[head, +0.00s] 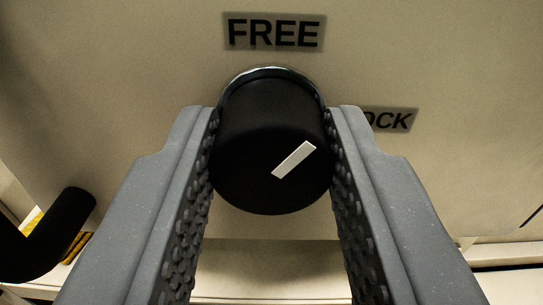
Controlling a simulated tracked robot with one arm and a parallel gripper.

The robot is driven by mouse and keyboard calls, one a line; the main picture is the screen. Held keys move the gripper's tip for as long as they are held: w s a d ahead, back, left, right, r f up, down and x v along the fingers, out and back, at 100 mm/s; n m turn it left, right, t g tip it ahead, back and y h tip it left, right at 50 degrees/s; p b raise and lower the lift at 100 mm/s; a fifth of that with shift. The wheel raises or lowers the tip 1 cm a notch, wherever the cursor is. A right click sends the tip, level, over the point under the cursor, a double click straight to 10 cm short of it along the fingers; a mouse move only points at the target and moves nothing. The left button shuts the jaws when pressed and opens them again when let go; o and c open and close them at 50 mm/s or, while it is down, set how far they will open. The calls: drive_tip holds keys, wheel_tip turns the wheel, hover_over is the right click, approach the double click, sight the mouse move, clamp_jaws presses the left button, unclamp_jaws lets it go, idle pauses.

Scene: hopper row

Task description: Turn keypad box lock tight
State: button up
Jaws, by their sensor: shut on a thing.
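The lock is a round black knob (268,170) with a white pointer mark (294,159) on its face, set on a beige panel (130,90). The mark slants toward the upper right. A "FREE" label (274,33) is above the knob. A second label (392,120), reading "OCK" with its start hidden behind my right finger, is to the right. My gripper (270,150) is shut on the knob, with one grey finger pressed against each side.
A black bent handle (55,235) sticks out at the lower left. A yellow and black striped piece (75,245) shows behind it. A pale ledge (270,285) runs below the panel. The panel around the knob is clear.

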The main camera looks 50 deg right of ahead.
drive_tip(key=m+b, duration=0.1)
drive_tip(key=m, duration=0.2)
drive_tip(key=m+b, duration=0.1)
drive_tip(key=m, duration=0.1)
drive_tip(key=shift+f+m+b, duration=0.3)
drive_tip(key=m+b, duration=0.3)
drive_tip(key=m, duration=0.1)
drive_tip(key=shift+s+r+m, duration=0.1)
drive_tip(key=shift+m, duration=0.3)
drive_tip(key=shift+d+m, duration=0.1)
drive_tip(key=shift+m, duration=0.2)
drive_tip(key=o, duration=1)
drive_tip(key=shift+r, duration=0.1)
drive_tip(key=p+v, duration=0.3)
drive_tip(key=v, duration=1.1)
